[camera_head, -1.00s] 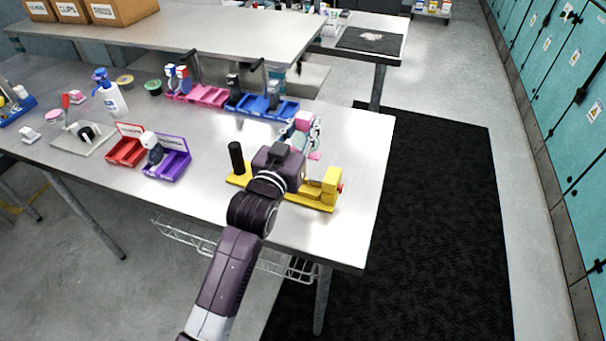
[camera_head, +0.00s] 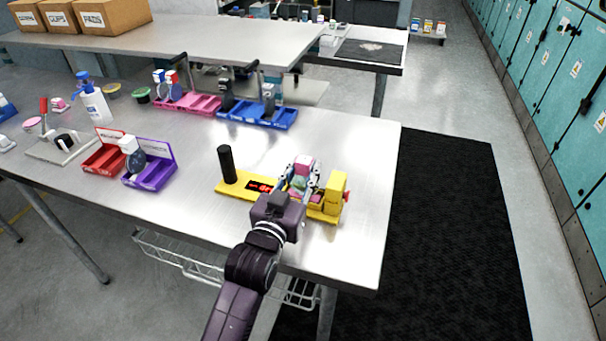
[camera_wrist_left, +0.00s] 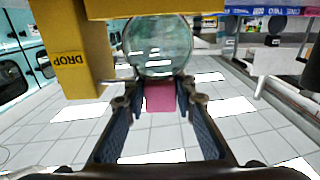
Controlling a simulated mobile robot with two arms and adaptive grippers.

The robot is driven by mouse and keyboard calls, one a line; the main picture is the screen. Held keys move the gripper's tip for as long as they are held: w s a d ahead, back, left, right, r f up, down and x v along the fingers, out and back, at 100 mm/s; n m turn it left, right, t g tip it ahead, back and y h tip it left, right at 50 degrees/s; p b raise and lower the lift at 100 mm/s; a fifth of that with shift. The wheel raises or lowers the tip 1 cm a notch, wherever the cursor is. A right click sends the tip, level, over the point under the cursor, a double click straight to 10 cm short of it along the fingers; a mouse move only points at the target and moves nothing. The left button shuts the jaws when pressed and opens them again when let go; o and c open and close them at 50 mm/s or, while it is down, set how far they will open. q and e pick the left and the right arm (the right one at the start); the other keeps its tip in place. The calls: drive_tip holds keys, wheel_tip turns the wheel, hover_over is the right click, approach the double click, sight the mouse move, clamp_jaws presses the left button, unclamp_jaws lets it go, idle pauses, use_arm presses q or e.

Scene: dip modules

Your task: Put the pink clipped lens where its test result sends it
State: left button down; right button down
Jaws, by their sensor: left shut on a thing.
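The pink clipped lens shows in the left wrist view as a round clear greenish disc (camera_wrist_left: 157,48) with a pink clip (camera_wrist_left: 160,97). My left gripper (camera_wrist_left: 155,105) is shut on the pink clip, with the disc beyond the fingertips. In the head view my left gripper (camera_head: 300,185) is at the yellow test fixture (camera_head: 233,187), close to its yellow block (camera_head: 336,188). The fingers and wrist partly hide the lens and fixture; I cannot tell whether the lens touches the fixture. My right gripper is not in view.
The fixture has a black post (camera_head: 226,164) at its left. A red tray (camera_head: 100,160) and a purple tray (camera_head: 150,178) stand left, a lens piece at the purple one. A pink tray (camera_head: 200,104) and blue tray (camera_head: 245,117) stand behind. The table's right edge is close.

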use_arm(q)
drive_tip(key=shift+w+f, duration=0.1)
drive_tip(key=shift+w, duration=0.1)
drive_tip(key=shift+s, duration=0.15)
drive_tip(key=shift+s+f, duration=0.15)
drive_tip(key=c, duration=1.6)
unclamp_jaws()
